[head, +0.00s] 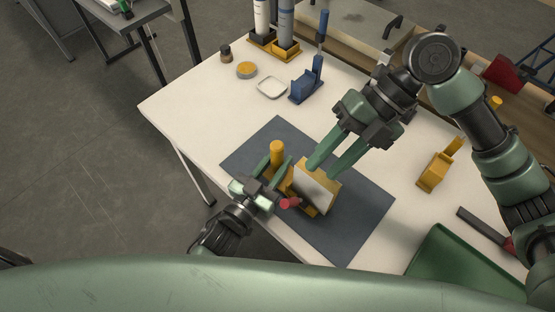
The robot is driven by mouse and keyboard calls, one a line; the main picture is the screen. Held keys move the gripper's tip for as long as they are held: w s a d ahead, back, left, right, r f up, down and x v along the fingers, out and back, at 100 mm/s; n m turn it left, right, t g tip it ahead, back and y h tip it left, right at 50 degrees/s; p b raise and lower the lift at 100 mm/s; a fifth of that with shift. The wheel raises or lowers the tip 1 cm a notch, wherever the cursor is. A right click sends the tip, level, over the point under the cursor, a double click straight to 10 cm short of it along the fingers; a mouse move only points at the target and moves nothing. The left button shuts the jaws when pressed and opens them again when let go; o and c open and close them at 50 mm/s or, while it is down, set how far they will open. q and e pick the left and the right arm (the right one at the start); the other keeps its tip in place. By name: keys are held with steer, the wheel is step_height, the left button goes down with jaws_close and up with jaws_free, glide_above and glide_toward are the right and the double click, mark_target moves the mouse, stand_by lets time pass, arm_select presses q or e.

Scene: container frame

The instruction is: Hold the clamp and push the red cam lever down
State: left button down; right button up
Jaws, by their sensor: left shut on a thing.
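The yellow clamp (277,150) stands on a dark grey mat (345,222), with an upright yellow post at its left. A yellow block with a grey face (316,190) stands at its right. The red cam lever (290,203) shows at the near side of the clamp, just right of my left gripper's body. My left gripper (275,163) is shut on the clamp, its fingers on either side of the yellow post. My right gripper (322,172) is open, its two fingers apart and pointing down over the block's far edge. Whether they touch it, I cannot tell.
A blue holder (305,86), a white dish (272,87) and a yellow round tin (246,70) stand farther back on the white table (190,98). A yellow clamp-like piece (433,172) and a green tray (452,262) are at the right. The table's left side is clear.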

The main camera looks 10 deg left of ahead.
stand_by(0.6)
steer(key=c, duration=0.7)
steer(key=shift+d+m, duration=0.1)
steer(key=shift+m, duration=0.4)
jaws_close()
steer(key=m, duration=0.2)
steer(key=m+y, duration=0.1)
steer(key=m, duration=0.1)
steer(key=d+m, duration=0.1)
steer(key=m, duration=0.1)
steer(key=shift+w+m+y, duration=0.25)
steer(key=shift+m+y, duration=0.15)
steer(key=d+m+y, duration=0.1)
steer(key=m, duration=0.6)
steer(key=w+d+m+t+y, duration=0.1)
steer(key=d+m, duration=0.1)
steer(key=m, duration=0.6)
steer(key=w+d+m+y, duration=0.1)
steer(key=d+m, duration=0.1)
steer(key=m, duration=0.6)
steer(key=shift+w+d+r+t+y, duration=0.1)
steer(key=shift+d+t+y, duration=0.15)
steer(key=shift+t+y, duration=0.15)
